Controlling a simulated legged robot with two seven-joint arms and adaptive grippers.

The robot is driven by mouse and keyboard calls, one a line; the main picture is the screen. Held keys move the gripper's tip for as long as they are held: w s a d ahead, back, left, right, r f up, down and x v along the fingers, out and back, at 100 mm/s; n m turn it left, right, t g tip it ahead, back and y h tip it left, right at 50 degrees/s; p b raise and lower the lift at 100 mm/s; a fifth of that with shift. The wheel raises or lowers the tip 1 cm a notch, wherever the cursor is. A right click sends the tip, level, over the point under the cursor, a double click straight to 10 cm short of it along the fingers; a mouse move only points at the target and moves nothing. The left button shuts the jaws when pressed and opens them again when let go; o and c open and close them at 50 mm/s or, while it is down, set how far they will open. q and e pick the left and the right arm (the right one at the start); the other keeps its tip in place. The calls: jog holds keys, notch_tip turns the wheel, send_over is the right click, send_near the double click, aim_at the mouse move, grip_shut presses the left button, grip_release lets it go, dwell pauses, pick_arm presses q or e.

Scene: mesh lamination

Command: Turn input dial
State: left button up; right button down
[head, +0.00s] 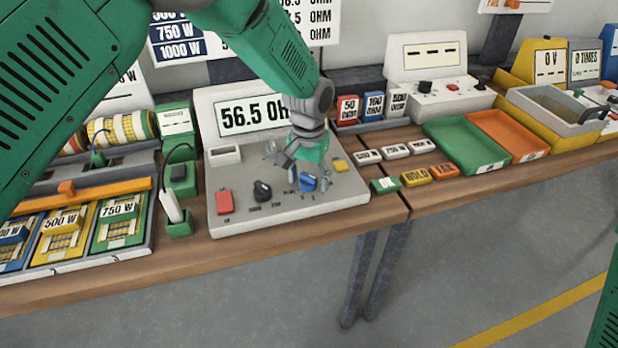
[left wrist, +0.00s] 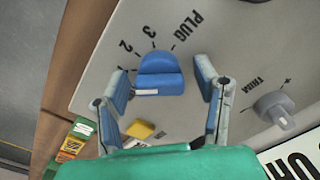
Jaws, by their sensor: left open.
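The blue dial (head: 308,183) sits on the front right of the sloped grey meter panel (head: 240,217). In the left wrist view the blue dial (left wrist: 158,75) has the marks PLUG, 3 and 2 around it, with another mark partly hidden. A white strip shows on its near edge. My left gripper (head: 308,178) points down over the dial. In the left wrist view the open fingers of my left gripper (left wrist: 162,88) stand on either side of the dial, with visible gaps. My right gripper is not in view.
The meter display (head: 250,115) reads 56.5 and part of OHM. A black knob (head: 262,190), a red button (head: 224,201) and a yellow button (head: 341,166) are on the same panel. A grey knob (left wrist: 274,106) is beside my fingers. OK, HOLD and FAIL blocks (head: 415,178) lie right.

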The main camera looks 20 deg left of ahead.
pick_arm(q)
jog(key=c, duration=1.1)
jog(key=shift+c, duration=0.2)
jog(key=m+p, duration=0.2)
jog(key=m, duration=0.1)
jog(key=shift+r, duration=0.1)
jog(key=shift+m+p, duration=0.85)
jog(key=shift+m, duration=1.55)
jog(key=o, duration=1.1)
